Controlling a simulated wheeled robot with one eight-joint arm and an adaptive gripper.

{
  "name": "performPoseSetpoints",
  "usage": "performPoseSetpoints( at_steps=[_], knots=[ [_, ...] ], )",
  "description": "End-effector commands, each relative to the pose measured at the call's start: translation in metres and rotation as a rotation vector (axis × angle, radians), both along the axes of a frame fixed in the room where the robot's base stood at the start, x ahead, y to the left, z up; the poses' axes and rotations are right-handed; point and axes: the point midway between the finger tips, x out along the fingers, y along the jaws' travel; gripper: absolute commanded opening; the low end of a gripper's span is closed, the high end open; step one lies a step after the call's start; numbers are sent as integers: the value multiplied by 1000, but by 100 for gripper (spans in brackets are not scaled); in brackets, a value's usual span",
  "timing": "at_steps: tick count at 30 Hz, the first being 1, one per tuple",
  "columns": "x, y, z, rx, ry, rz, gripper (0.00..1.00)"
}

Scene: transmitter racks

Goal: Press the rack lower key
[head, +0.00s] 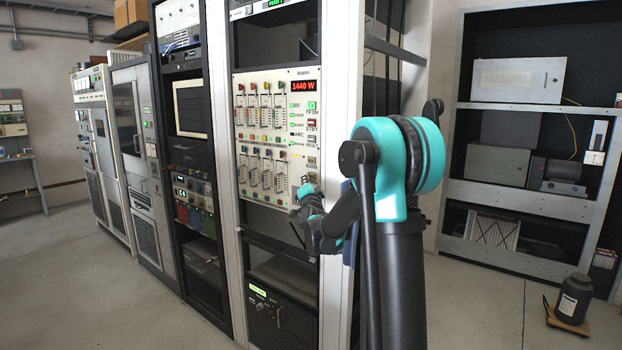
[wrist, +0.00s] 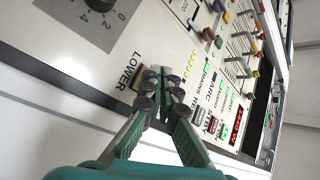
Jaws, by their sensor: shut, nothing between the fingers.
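The rack panel (head: 309,137) is pale, with rows of coloured sliders and a red "1440 W" display, and stands left of my arm in the head view. In the wrist view the panel (wrist: 115,45) appears turned on its side, with the printed word LOWER (wrist: 129,71) left of my fingertips. A sliver of the tan lower key (wrist: 139,82) shows beside that word; my fingers hide most of it. My gripper (wrist: 158,88) is shut and empty, its tips right over the key; I cannot tell whether they touch it. In the head view my gripper (head: 304,190) is at the panel's lower right.
A dark knob with a number scale (wrist: 88,15) sits beside the label in the wrist view. Lit green buttons and sliders (wrist: 230,70) lie farther along the panel. A white rack post (head: 343,110) stands close to my arm. Open floor (head: 110,290) lies at front left.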

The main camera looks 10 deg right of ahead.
Motion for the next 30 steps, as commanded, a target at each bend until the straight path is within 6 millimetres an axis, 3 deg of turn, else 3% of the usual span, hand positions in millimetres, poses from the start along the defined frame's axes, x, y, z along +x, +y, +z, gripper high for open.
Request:
performPoseSetpoints(
  at_steps=[8, 24, 30],
  knots=[
    [-1, 2, 0, 0, -1, 1, 0],
    [-33, 34, 0, 0, 0, 1, 0],
    [-36, 36, 0, 0, 0, 0, 0]
  ],
)
